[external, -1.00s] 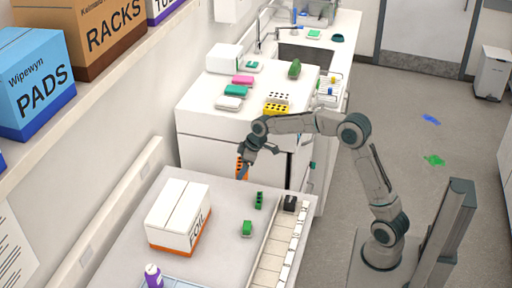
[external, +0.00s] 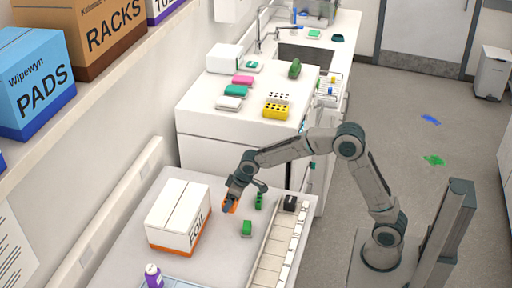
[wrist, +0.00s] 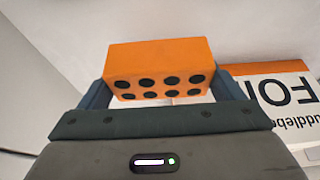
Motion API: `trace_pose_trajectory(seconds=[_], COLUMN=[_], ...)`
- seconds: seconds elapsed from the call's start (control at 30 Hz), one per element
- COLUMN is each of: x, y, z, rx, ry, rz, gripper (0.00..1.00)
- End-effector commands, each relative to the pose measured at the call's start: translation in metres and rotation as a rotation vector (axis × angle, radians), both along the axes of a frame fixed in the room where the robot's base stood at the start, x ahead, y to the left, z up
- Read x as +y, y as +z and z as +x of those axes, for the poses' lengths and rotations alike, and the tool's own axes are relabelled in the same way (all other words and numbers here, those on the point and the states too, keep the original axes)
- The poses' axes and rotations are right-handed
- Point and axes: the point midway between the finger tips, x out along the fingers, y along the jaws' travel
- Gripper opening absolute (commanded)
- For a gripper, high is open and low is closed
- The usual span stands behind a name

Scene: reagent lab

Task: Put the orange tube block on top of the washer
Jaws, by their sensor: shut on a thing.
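The orange tube block (external: 230,206) is in my gripper (external: 231,202), over the grey bench beside the foil box. In the wrist view, the block (wrist: 158,58) sits between the two fingers of my gripper (wrist: 160,88), its face with two rows of dark holes towards the camera. The washer appears to be the large white unit (external: 215,153) behind the bench. Its flat top stands higher than the bench and carries several racks and blocks. My gripper is in front of it, apart from it.
The white and orange foil box (external: 178,214) is close left of my gripper.

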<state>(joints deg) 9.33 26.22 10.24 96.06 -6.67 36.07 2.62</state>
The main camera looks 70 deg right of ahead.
Motion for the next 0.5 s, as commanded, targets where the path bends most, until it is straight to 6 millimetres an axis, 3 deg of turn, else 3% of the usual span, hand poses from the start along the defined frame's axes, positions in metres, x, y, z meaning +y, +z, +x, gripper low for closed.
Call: trace_pose_trajectory(seconds=[0.13,0.27,0.37,0.5], x=[0.013,0.009,-0.008,-0.049], y=[-0.004,-0.003,0.002,0.017], z=[-0.001,0.000,0.001,0.001], rx=[-0.006,-0.006,-0.002,0.008], ry=[-0.015,-0.017,-0.005,0.037], rz=[0.002,0.003,-0.001,-0.005], gripper=[0.61,0.61,0.61,0.61])
